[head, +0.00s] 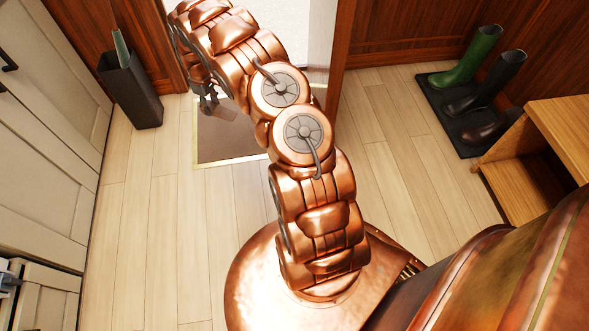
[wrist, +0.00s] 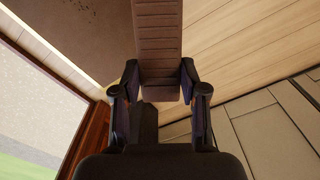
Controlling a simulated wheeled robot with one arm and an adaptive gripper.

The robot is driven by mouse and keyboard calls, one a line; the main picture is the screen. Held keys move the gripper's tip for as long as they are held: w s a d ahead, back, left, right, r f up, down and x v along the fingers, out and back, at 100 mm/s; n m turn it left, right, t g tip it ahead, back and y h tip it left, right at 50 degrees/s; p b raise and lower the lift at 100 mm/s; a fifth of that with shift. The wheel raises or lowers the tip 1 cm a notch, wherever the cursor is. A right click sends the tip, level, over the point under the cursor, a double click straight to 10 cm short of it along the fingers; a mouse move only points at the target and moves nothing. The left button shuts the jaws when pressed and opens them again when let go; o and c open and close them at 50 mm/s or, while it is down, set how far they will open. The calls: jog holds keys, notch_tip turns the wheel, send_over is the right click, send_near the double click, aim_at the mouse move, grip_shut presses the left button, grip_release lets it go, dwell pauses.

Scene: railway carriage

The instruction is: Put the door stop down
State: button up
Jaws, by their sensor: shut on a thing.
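The door stop (wrist: 158,45) is a long brown wedge with cross ridges. In the wrist view my gripper (wrist: 159,82) is shut on it, with a dark finger on each side, and the ridged part reaches out beyond the fingertips. In the head view my gripper (head: 209,103) is small and partly behind my arm, and the door stop (head: 225,110) shows as a brownish piece beside it, over the mat by the doorway. I cannot tell its exact height above the floor.
A brown mat (head: 215,150) lies at the bright doorway. A dark bin (head: 130,92) stands left of it, near cream cabinets (head: 45,120). Boots (head: 470,58) stand on a black tray (head: 436,98) at right, near a wooden bench (head: 565,125). Plank floor (head: 140,220) is clear at left.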

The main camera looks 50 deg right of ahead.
jog(key=s+d+f+n+b, duration=0.2)
jog(key=s+f+b, duration=0.1)
jog(key=f, duration=1.4)
jog(key=s+d+f+n+b, duration=0.1)
jog(key=s+f+n+b, duration=0.15)
jog(key=f, duration=1.55)
jog(key=s+d+b, duration=0.2)
jog(key=s+d, duration=0.2)
jog(key=d, duration=0.1)
jog(key=s+d+f+b, duration=0.1)
jog(key=s+d+b, duration=0.1)
jog(key=d, duration=0.3)
jog(key=s+d+f+b, duration=0.1)
jog(key=s+d, duration=0.4)
jog(key=shift+s+d+b, duration=0.3)
jog(key=shift+b, duration=0.1)
jog(key=shift+d+f+b, duration=0.1)
jog(key=shift+f+b, duration=1.2)
jog(key=shift+f, duration=1.1)
jog(key=shift+d, duration=0.15)
jog(key=shift+s, duration=0.1)
jog(key=shift+f, duration=0.1)
